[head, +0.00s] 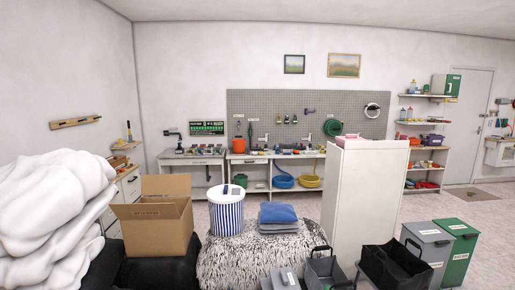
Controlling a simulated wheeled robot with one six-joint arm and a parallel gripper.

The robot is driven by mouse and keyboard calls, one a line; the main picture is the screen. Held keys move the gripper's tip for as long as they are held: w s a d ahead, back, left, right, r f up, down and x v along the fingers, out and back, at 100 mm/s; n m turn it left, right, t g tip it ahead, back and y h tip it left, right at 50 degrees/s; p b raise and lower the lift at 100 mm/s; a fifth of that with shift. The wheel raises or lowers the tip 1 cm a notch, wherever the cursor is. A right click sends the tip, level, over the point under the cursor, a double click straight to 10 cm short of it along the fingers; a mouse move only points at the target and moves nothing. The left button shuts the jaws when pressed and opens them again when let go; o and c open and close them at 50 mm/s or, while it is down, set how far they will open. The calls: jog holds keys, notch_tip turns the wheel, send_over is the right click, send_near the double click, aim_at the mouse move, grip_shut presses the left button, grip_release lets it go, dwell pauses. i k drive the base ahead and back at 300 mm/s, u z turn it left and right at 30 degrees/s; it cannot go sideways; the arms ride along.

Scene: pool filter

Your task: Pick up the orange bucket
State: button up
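A small orange-red container (238,145) stands on the workbench (246,157) against the back wall, left of the middle of the head view. It looks like the orange bucket, but it is too far off to be sure. Something dark shows just above it. Another small orange item (414,141) is on the shelf unit at the right. My gripper is not in view.
A striped basket (227,217), an open cardboard box (155,230), a shaggy pouf (255,262) and white bedding (50,210) fill the near left. A tall white cabinet (358,195) and bins (427,247) stand at the right. Floor shows before the bench.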

aim_at(239, 144)
jog(key=z, duration=1.95)
jog(key=i, duration=7.65)
jog(key=u, duration=2.75)
jog(key=i, duration=2.35)
